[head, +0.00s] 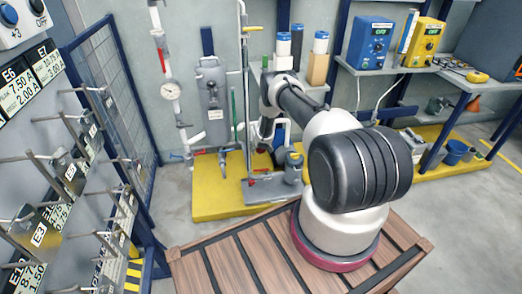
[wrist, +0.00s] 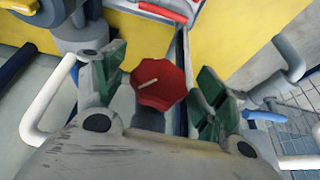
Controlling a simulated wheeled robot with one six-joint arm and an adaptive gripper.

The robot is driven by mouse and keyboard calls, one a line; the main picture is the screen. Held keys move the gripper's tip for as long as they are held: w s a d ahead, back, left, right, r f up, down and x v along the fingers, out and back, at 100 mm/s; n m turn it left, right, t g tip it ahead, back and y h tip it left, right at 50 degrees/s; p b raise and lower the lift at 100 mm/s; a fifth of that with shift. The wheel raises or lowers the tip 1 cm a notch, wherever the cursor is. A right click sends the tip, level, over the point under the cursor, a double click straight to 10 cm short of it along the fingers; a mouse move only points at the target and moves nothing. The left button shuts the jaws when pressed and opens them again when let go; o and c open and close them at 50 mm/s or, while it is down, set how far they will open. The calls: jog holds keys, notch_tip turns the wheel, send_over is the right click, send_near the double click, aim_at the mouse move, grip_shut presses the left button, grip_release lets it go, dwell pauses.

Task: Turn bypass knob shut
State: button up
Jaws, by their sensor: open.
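A red faceted knob (wrist: 158,84) with a pale pointer line sits in the middle of the wrist view. The line runs nearly level across its face, tilted slightly up to the right. My gripper (wrist: 160,80) is open, with one green-padded finger to the left of the knob and one to the right. Gaps show between the knob and both pads. A grey stem shows below the knob, partly hidden by my gripper body. In the head view my arm reaches to the pipework at the back, and I cannot make out the knob there.
A yellow plinth (head: 208,196) carries a grey pump base (head: 270,190) and pipes. A pressure gauge (head: 170,90) hangs on a pipe at left. A red handle (wrist: 165,10) lies beyond the knob in the wrist view. A panel with hooks (head: 60,170) stands at left.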

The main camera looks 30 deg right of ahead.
jog(key=c, duration=1)
jog(key=shift+c, duration=0.2)
jog(key=shift+h, duration=0.3)
jog(key=shift+f+g, duration=0.1)
jog(key=shift+g, duration=0.2)
jog(key=shift+w+a+h, duration=0.1)
jog(key=shift+a+h, duration=0.1)
jog(key=shift+h, duration=0.7)
jog(key=shift+n+g+h, duration=0.5)
jog(key=shift+n+h, duration=0.1)
jog(key=shift+h, duration=1.1)
